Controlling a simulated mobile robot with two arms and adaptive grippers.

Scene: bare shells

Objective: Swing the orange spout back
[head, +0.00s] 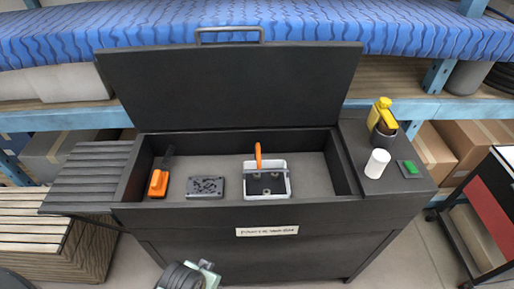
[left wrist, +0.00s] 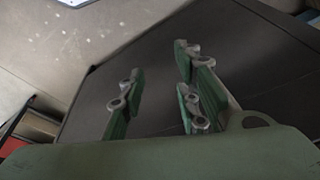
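The orange spout (head: 258,157) stands up inside the open black parts washer (head: 123,207). It sits at the back edge of a white tray (head: 252,196) holding a dark plate, and its tip leans slightly left. I cannot tell from here where its base is fixed. My left gripper (head: 205,268) is low in front of the washer, well away from the spout and outside the basin. In the left wrist view my left gripper (left wrist: 155,85) has its green fingers spread apart with nothing between them. My right gripper is not in view.
The washer's lid (head: 230,90) stands open at the back. An orange-handled brush (head: 158,183) and a grey patterned block (head: 206,187) lie in the basin.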

